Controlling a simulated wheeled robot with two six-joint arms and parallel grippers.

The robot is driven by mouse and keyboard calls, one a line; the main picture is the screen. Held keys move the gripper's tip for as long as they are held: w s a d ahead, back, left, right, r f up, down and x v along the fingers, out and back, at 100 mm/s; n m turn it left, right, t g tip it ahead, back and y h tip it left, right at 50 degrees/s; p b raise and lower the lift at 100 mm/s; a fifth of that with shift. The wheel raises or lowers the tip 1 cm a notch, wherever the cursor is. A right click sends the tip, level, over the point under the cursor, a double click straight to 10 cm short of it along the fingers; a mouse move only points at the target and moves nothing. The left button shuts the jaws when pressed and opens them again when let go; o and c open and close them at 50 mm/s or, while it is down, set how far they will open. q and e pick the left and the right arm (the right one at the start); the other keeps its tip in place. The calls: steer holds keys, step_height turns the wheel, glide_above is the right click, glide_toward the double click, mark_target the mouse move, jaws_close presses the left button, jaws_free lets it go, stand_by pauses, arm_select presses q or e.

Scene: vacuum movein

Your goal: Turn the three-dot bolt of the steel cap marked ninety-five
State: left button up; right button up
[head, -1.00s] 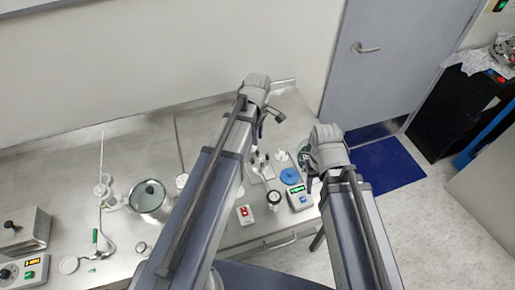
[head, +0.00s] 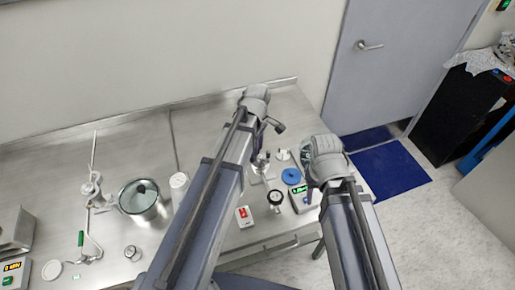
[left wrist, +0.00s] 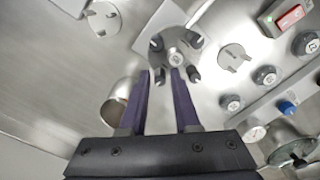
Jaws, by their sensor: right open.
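In the left wrist view a round steel cap (left wrist: 173,57) sits on a light square plate, with several dark-tipped bolts around its rim. Dot marks and a number cannot be read, so I cannot tell which bolt has three dots. My left gripper (left wrist: 163,72) points at this cap, its two dark fingers apart with nothing seen between them. The tips overlap the cap's near edge in the picture; contact cannot be told. In the head view my left gripper (head: 262,142) is above the bench fittings and partly hides them. My right gripper (head: 318,172) is open to the right, its fingers mostly hidden.
On the steel bench stand a blue disc (head: 291,176), a gauge (head: 275,197), a box with a red switch (head: 244,216) and a meter with a green display (head: 301,196). Flat lugged discs (left wrist: 104,17) lie near the cap.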

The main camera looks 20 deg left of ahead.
arm_select(q)
steer(key=shift+c, duration=0.3)
jaws_close()
steer(key=m, duration=0.3)
steer(key=shift+m, duration=0.3)
steer(key=m, duration=0.4)
steer(key=shift+m, duration=0.3)
steer(key=m, duration=0.4)
steer(key=shift+m, duration=1.7)
